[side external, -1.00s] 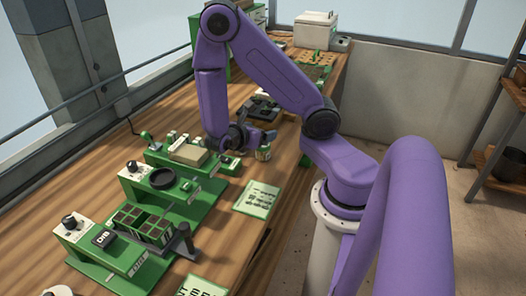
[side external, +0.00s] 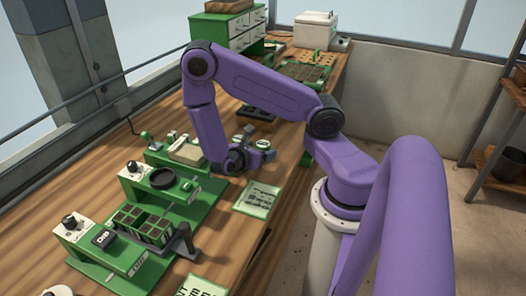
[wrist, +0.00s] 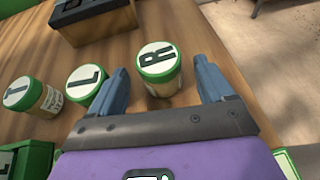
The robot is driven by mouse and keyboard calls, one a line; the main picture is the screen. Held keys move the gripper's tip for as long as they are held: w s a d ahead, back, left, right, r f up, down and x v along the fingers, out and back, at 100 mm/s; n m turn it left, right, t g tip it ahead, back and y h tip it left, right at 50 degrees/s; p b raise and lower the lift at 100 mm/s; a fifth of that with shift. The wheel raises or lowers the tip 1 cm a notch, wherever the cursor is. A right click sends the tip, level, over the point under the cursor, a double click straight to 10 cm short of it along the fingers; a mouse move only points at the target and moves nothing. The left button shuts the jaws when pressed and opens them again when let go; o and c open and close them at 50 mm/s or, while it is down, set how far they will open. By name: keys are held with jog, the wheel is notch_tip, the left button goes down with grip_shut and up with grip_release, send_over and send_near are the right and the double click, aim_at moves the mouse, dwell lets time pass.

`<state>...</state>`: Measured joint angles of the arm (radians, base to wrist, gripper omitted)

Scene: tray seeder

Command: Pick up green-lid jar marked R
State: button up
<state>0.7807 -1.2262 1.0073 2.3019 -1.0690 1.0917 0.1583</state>
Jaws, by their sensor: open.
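The green-lid jar marked R (wrist: 158,62) stands upright on the wooden bench in the wrist view, with a white lid label. My gripper (wrist: 163,82) is open, and its two blue-grey fingers lie on either side of this jar in the picture. Whether either finger touches it, and how high they are, I cannot tell. In the side view my gripper (side external: 258,144) is low near the bench's right edge, with a small green-and-white lid showing between its fingers; its letter is too small to read.
A jar marked L (wrist: 88,84) stands close beside the left finger, partly hidden by it. A jar marked T (wrist: 34,95) stands farther left. A green printed card (side external: 258,199) lies in front of my gripper.

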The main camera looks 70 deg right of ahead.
jog(key=shift+x, duration=1.45)
jog(key=shift+r, duration=0.1)
jog(key=c, duration=1.1)
jog(key=shift+r, duration=0.15)
